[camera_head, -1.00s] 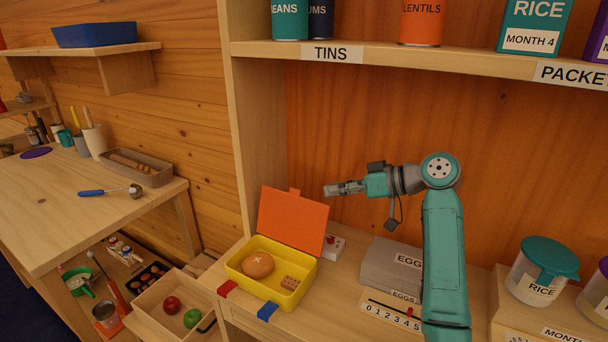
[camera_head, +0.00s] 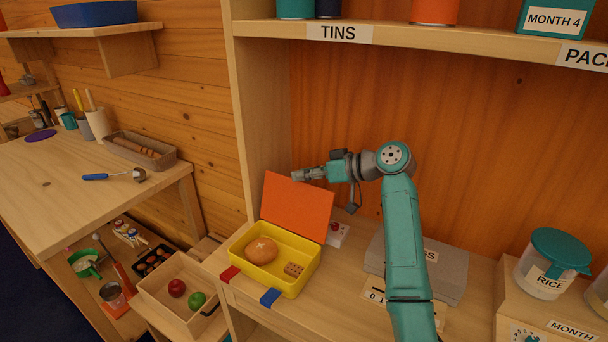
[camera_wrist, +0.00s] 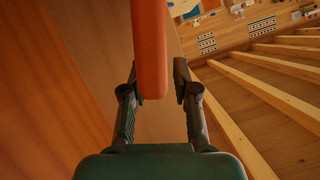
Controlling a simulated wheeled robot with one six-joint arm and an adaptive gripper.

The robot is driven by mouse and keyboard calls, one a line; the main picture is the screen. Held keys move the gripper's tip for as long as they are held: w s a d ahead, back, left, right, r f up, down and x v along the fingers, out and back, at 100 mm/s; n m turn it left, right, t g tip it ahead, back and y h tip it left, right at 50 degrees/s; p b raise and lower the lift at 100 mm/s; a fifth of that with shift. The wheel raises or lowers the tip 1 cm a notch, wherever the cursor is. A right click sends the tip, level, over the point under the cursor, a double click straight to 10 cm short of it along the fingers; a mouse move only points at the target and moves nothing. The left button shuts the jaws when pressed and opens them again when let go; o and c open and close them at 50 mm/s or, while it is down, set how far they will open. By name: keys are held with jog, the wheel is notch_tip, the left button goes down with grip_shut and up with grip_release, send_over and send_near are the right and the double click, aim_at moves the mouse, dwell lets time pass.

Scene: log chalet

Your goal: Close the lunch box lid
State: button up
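The yellow lunch box (camera_head: 291,287) sits on the shelf board with its orange lid (camera_head: 296,212) raised, leaning slightly back. A round bun (camera_head: 261,250) and a brown cracker-like piece (camera_head: 293,269) lie inside. My gripper (camera_head: 300,175) is at the lid's top edge, coming in from the right, and covers the place of the lid's tab. In the wrist view the lid (camera_wrist: 150,50) shows edge-on between the two fingers (camera_wrist: 155,75). The fingers stand apart, and I cannot tell whether either touches the lid.
A red clip (camera_head: 230,274) and a blue clip (camera_head: 270,297) are at the front edge. The TINS shelf (camera_head: 420,38) is above.

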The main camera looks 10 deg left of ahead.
jog(key=shift+a+f, duration=0.1)
jog(key=shift+a, duration=0.1)
grip_shut()
jog(key=shift+s+a, duration=0.1)
